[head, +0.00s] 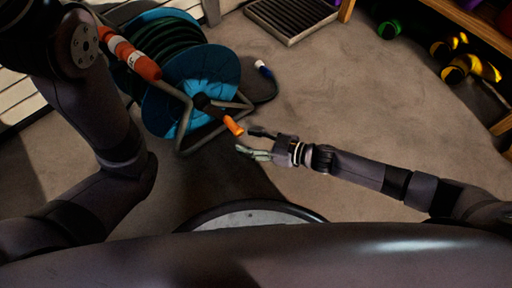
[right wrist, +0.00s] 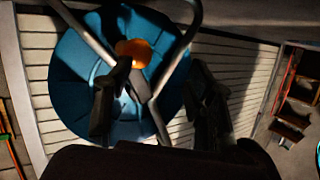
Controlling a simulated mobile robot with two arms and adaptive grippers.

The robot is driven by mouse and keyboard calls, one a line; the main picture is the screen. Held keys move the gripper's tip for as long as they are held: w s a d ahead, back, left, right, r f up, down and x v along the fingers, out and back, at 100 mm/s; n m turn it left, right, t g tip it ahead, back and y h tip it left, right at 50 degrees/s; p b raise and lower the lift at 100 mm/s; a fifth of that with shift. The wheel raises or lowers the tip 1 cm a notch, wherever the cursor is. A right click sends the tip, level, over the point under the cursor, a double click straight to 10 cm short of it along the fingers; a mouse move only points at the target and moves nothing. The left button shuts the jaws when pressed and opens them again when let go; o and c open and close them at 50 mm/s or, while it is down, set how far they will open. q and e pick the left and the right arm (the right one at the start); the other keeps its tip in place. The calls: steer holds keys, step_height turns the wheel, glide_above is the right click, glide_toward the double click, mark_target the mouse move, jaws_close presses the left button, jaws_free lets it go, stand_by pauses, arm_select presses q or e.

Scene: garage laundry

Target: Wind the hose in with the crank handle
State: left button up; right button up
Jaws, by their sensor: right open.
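The hose reel has a blue drum (head: 205,78) with dark green hose (head: 165,38) wound behind its face, on a grey tubular frame, at the upper left of the head view. Its crank arm ends in an orange crank handle (head: 233,126), pointing toward my right gripper (head: 247,141). That gripper is open and empty, its fingertips just short of the handle. In the right wrist view the handle (right wrist: 133,52) shows end-on against the blue drum (right wrist: 75,80), between and beyond the two spread fingers (right wrist: 152,95). My left gripper is not in view.
A small blue-and-white item (head: 264,69) is on the floor beside the reel. A slatted tray (head: 292,15) and a wooden shelf (head: 470,18) stand farther back. The middle floor is clear.

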mark_target(233, 124)
steer(key=w+a+b, duration=0.1)
steer(key=w, duration=0.1)
steer(key=w+a+f, duration=0.1)
steer(key=w+a, duration=0.1)
steer(key=w+a+f+b, duration=0.1)
steer(key=w, duration=0.1)
steer(key=shift+a+b, duration=0.2)
steer(key=shift+b, duration=0.1)
steer(key=shift+w+a, duration=0.45)
steer(key=shift+w, duration=0.35)
steer(key=shift+c, duration=0.4)
steer(key=shift+r, duration=0.1)
steer(key=c, duration=0.4)
